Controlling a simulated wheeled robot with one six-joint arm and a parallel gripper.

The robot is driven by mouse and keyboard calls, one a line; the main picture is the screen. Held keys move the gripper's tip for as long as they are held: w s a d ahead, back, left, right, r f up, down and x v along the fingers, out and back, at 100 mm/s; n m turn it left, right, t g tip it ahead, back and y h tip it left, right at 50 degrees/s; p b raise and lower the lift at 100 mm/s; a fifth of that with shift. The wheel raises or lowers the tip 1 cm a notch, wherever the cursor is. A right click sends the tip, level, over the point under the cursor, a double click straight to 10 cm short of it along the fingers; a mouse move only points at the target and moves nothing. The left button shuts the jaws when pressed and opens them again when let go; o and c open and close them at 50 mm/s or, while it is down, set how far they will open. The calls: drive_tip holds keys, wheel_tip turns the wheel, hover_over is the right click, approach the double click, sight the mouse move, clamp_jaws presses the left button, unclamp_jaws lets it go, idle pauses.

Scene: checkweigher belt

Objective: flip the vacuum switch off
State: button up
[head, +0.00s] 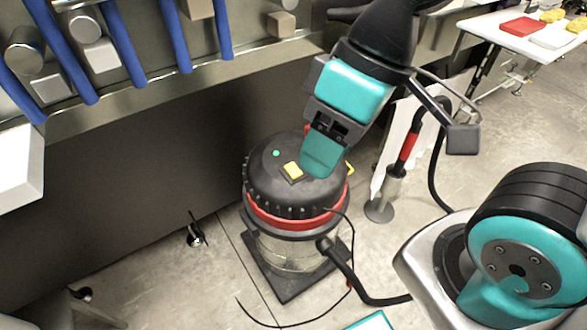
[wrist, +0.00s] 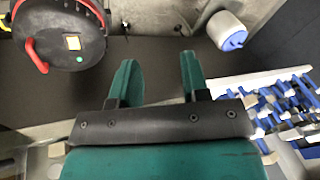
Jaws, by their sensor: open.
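The vacuum (head: 262,186) is a drum with a black lid, a red band and a clear lower body, standing on the floor. The yellow switch (head: 292,171) sits on top of the lid, with a small green light (head: 276,153) near it. In the wrist view the switch (wrist: 73,42) shows at the upper left on the round lid (wrist: 60,20). Which way the switch is tipped is too small to tell. My gripper (head: 324,162) appears just right of the switch in the head view. In the wrist view its teal fingers (wrist: 158,75) are apart and empty, clear of the switch.
A dark panel (head: 150,165) below the belt frame stands left of the vacuum. A black hose (head: 350,280) and cord lie on the floor at its front right. A post with a red grip (head: 408,145) stands behind right. Open floor (head: 170,270) lies at front left.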

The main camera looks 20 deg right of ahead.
drive_tip(key=shift+w, duration=0.1)
drive_tip(key=c, duration=0.3)
drive_tip(key=w+f+n+b, duration=0.1)
drive_tip(key=w+f+n, duration=0.1)
drive_tip(key=w, duration=0.2)
drive_tip(key=w+d+f+n+h+b, duration=0.1)
drive_tip(key=w+f+n+b, duration=0.1)
drive_tip(key=w, duration=0.3)
drive_tip(key=w+d+f+n+b, duration=0.1)
drive_tip(key=w+f, duration=0.3)
drive_tip(key=w, duration=0.1)
drive_tip(key=shift+w+d+f+n+t+h, duration=0.2)
drive_tip(key=shift+n+t+h, duration=0.1)
drive_tip(key=shift+n+t, duration=0.1)
clamp_jaws()
drive_tip(key=w+d+f+n+h+b, duration=0.2)
drive_tip(key=w+d+f+n+b, duration=0.2)
drive_tip(key=w+f, duration=0.8)
drive_tip(key=w+d+n, duration=0.1)
drive_tip(key=d+n, duration=0.1)
drive_tip(key=n, duration=0.1)
drive_tip(key=shift+w+f+t, duration=0.25)
drive_tip(key=shift+f+t, duration=0.05)
drive_tip(key=shift+f, duration=0.1)
